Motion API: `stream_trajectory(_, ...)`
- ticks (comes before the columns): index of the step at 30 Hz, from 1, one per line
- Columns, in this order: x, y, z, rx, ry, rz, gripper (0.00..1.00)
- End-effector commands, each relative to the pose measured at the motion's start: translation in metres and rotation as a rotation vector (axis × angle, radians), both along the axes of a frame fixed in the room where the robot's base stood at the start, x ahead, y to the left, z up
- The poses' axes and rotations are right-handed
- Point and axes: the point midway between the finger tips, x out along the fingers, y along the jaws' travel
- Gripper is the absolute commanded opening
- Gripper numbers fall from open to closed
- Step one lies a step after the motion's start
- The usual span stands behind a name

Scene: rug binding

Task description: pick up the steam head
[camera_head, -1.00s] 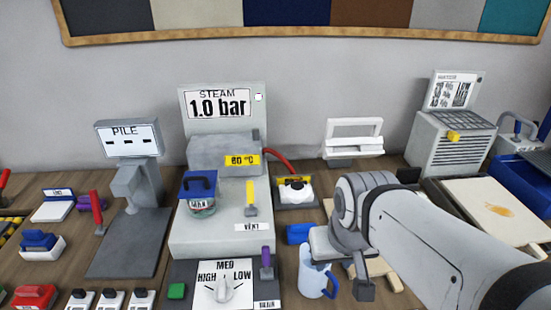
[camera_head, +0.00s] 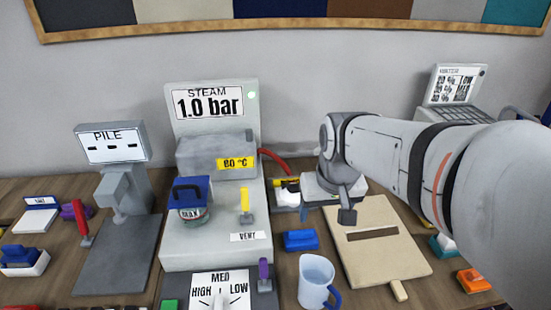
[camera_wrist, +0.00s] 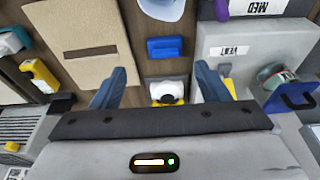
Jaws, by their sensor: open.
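The steam head appears to be the small white piece with a black knob and yellow part (camera_head: 287,196) at the end of a red hose, right of the steam unit (camera_head: 215,230). In the head view my gripper partly hides it. In the wrist view the steam head (camera_wrist: 167,91) shows between my two fingers, close to the gripper body's edge. My gripper (camera_head: 327,212) is open and empty, just right of the steam head and pointing down. Its blue-grey fingers also show in the wrist view (camera_wrist: 160,72). I cannot tell its exact height above the piece.
A blue block (camera_head: 301,240) lies in front of the steam head, with a pale blue mug (camera_head: 315,283) nearer. A beige slotted board (camera_head: 400,262) lies right of them. The steam unit carries a yellow lever (camera_head: 246,202) and a blue-lidded jar (camera_head: 190,200).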

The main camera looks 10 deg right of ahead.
Motion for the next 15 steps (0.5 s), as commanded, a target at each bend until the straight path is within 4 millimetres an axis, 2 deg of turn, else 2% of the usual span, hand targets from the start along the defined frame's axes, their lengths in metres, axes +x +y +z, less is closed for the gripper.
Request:
stream_trajectory(1, 0.024, 0.000, 0.004, 0.000, 0.020, 0.001, 0.73)
stream_trajectory(8, 0.121, 0.001, -0.002, 0.001, 0.083, 0.003, 0.92)
stream_trajectory(10, 0.150, 0.001, -0.010, 0.001, 0.103, 0.004, 0.98)
stream_trajectory(15, 0.216, 0.002, -0.041, 0.002, 0.150, 0.004, 0.98)
